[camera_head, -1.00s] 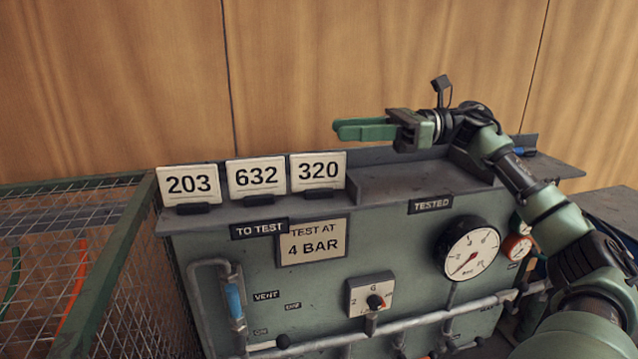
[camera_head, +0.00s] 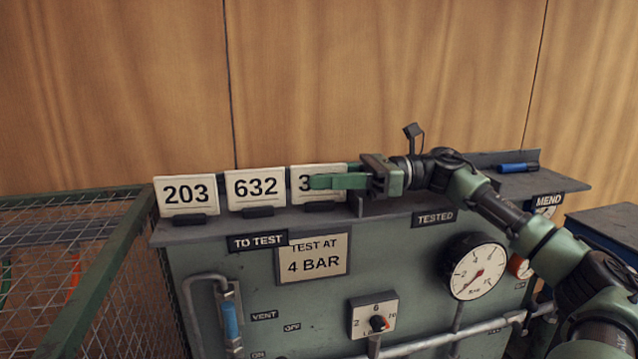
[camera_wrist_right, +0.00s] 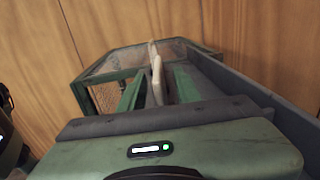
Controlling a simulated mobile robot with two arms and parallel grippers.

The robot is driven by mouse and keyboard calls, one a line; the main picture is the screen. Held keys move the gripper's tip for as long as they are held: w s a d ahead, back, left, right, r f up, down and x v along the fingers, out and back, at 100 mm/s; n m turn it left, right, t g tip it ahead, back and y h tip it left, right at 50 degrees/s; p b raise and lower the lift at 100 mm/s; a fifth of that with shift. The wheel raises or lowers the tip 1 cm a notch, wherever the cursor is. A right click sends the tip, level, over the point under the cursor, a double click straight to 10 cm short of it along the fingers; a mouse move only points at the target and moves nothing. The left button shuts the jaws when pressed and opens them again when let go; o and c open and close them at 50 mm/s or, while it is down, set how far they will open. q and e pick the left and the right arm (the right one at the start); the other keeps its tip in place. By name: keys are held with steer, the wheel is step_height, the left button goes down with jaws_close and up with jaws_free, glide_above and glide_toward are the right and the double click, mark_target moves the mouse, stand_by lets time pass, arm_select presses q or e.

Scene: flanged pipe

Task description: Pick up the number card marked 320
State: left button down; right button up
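The white card marked 320 (camera_head: 299,184) stands in a dark holder at the right end of a row of three cards on the grey shelf. The cards marked 632 (camera_head: 256,187) and 203 (camera_head: 187,194) stand to its left. My right gripper (camera_head: 318,181) is at the 320 card, with one green finger in front of its face, hiding the "20". In the right wrist view the card (camera_wrist_right: 157,80) shows edge-on between the two spread fingers, with a gap visible on each side. My left gripper is not in view.
The shelf (camera_head: 400,204) runs over the green test bench, with a raised ledge behind my right gripper. A wooden wall (camera_head: 330,80) stands close behind. A wire-mesh cage (camera_head: 70,250) is at the left. A blue object (camera_head: 517,168) lies at the shelf's right end.

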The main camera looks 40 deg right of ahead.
mark_target(307, 200)
steer(key=shift+x, duration=1.5)
steer(key=shift+d, duration=0.15)
jaws_close()
